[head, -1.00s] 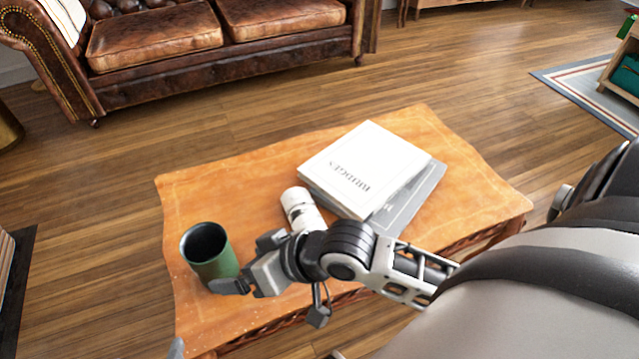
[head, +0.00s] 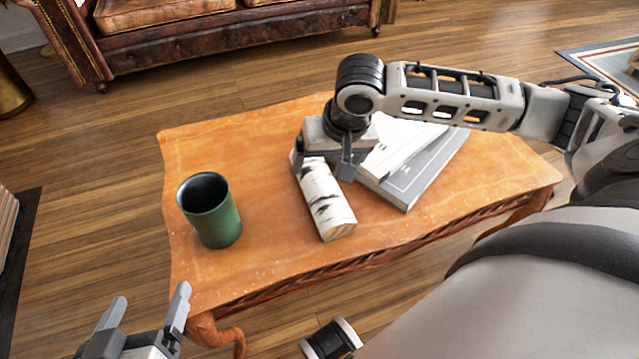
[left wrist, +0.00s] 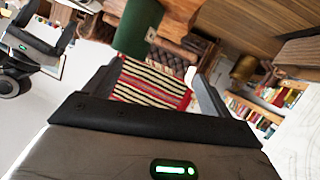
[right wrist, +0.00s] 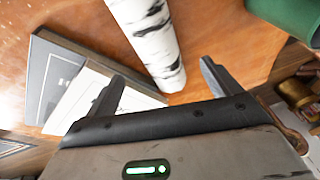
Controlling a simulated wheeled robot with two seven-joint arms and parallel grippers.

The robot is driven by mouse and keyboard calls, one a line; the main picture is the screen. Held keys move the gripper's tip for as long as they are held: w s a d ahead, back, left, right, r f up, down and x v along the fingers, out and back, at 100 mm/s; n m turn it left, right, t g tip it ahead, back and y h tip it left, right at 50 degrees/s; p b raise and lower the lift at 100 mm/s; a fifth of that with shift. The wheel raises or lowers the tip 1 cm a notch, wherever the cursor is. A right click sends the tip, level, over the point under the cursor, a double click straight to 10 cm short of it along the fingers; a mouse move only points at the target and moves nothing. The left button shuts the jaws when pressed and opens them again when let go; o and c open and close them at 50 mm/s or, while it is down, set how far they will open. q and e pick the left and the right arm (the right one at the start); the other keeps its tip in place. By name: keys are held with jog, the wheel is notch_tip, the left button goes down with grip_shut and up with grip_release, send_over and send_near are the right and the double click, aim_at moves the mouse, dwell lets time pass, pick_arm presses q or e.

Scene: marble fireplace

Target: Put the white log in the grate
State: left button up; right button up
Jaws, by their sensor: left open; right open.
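The white log (head: 322,198), birch-like with dark patches and a pale cut end, lies on the wooden coffee table. My right gripper (head: 325,170) is open above the far end of the log, its fingers on either side of it in the head view. In the right wrist view the log (right wrist: 150,40) runs up from between the open fingers (right wrist: 165,85). My left gripper (head: 150,312) is open and empty, low in front of the table's near left corner. It also shows open in the left wrist view (left wrist: 158,80). The grate is not clearly visible.
A green cup (head: 210,212) stands on the coffee table (head: 265,255) left of the log. Stacked books (head: 415,175) lie right of it, partly behind my right arm. A leather sofa (head: 220,28) stands behind, with open floor between.

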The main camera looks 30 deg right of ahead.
aim_at(321, 182)
jog(key=x, duration=0.3)
jog(key=shift+b, duration=0.4)
jog(key=shift+f, duration=0.35)
jog(key=b+x, duration=0.3)
jog(key=x, duration=0.1)
jog(key=shift+s, duration=0.2)
jog(key=shift+w+f, duration=0.15)
jog(key=shift+f, duration=0.25)
pick_arm(q)
jog(key=shift+w+d+r+n+t+h, duration=0.15)
jog(key=shift+d+r+n+t+h, duration=0.5)
jog(key=shift+r+h, duration=0.25)
pick_arm(e)
jog(key=shift+r, duration=0.15)
jog(key=c, duration=1.5)
